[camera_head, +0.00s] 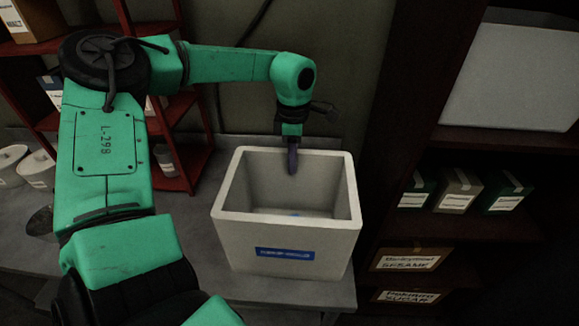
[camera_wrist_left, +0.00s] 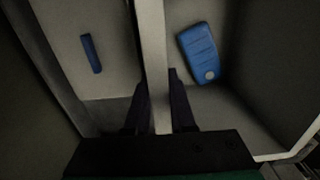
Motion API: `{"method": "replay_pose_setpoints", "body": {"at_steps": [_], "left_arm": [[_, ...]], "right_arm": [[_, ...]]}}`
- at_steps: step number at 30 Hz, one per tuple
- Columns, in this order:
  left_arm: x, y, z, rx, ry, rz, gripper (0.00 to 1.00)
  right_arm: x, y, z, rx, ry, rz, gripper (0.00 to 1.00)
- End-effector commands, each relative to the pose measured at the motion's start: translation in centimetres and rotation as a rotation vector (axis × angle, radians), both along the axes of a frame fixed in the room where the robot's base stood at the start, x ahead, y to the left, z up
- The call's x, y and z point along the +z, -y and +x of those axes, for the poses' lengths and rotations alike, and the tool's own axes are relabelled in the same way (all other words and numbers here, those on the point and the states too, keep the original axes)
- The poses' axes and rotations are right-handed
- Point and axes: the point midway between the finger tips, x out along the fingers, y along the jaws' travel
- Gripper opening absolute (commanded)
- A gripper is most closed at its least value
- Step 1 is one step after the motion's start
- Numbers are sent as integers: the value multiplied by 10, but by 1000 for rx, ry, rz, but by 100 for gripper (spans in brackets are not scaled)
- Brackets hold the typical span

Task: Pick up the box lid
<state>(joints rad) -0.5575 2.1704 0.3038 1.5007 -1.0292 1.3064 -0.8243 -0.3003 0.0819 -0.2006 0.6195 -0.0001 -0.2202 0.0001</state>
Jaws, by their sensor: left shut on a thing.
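A white open-topped box (camera_head: 330,252) with a blue label on its front stands on the grey table in the head view. I cannot make out a separate lid. My left gripper (camera_head: 292,166) points down at the middle of the box's back rim. In the left wrist view its dark fingers (camera_wrist_left: 156,82) lie on both sides of the pale rim (camera_wrist_left: 154,40), shut on the box wall. A blue item (camera_wrist_left: 198,50) lies inside the box; only a sliver of it shows in the head view. My right gripper is not in view.
The grey table (camera_head: 195,265) has containers (camera_head: 40,170) at its left. A red shelf (camera_head: 180,165) stands behind my left arm. A dark shelf (camera_head: 480,235) at the right holds small boxes and a big white bin (camera_head: 515,75).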

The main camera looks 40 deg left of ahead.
Motion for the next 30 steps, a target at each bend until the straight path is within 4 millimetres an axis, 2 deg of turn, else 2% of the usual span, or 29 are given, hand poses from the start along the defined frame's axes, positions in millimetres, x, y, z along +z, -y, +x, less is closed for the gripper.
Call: {"method": "replay_pose_setpoints", "body": {"at_steps": [30], "left_arm": [[6,1,1,0,3,-1,0]], "right_arm": [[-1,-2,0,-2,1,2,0]]}}
